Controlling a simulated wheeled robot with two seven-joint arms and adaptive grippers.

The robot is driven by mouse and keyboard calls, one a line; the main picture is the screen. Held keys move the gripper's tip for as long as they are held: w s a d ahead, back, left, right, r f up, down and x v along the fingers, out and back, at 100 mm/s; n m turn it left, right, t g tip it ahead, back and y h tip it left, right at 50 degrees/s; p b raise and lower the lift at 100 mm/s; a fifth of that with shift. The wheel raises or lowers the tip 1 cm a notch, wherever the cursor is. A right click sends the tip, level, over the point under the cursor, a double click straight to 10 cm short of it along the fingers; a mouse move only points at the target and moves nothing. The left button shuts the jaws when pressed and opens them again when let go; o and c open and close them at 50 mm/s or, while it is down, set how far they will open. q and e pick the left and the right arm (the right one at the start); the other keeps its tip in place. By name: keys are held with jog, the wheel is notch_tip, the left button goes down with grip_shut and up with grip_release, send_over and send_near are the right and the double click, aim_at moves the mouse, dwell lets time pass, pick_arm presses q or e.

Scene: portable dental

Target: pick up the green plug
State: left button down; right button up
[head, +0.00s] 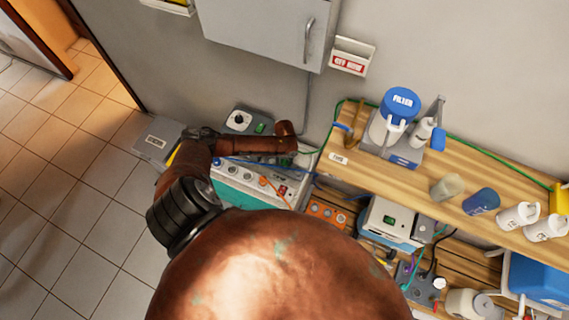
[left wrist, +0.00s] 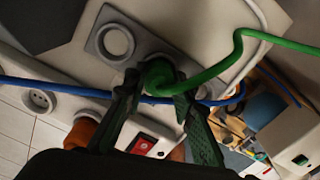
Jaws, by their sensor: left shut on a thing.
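The green plug (left wrist: 159,76) is between the fingertips of my left gripper (left wrist: 157,88) in the left wrist view. The fingers are shut on it. It is in front of the grey socket plate (left wrist: 98,42); I cannot tell whether it is seated or clear. Its green cable (left wrist: 215,68) bends away to the right. In the head view my left gripper (head: 283,160) is small and dark under my wrist, at the right of the console, and the plug is hidden there. My right gripper is not in view.
A blue cable (left wrist: 60,86) passes close behind the fingers. A red switch (left wrist: 144,144) shows between them. A wooden shelf (head: 335,172) with bottles and a filter unit (head: 399,105) is to the right. A wall cabinet (head: 262,30) hangs above; tiled floor is free at left.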

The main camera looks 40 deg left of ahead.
pick_arm(q)
jog(key=shift+r, duration=0.1)
jog(key=shift+r, duration=0.3)
notch_tip(320, 180, up, 2)
jog(key=shift+r+p, duration=0.1)
jog(key=shift+p, duration=0.35)
jog(key=s+d+r+p, duration=0.4)
jog(key=s+d+r, duration=0.4)
jog(key=s+r, duration=0.2)
jog(key=shift+s, duration=0.8)
jog(key=shift+s, duration=0.1)
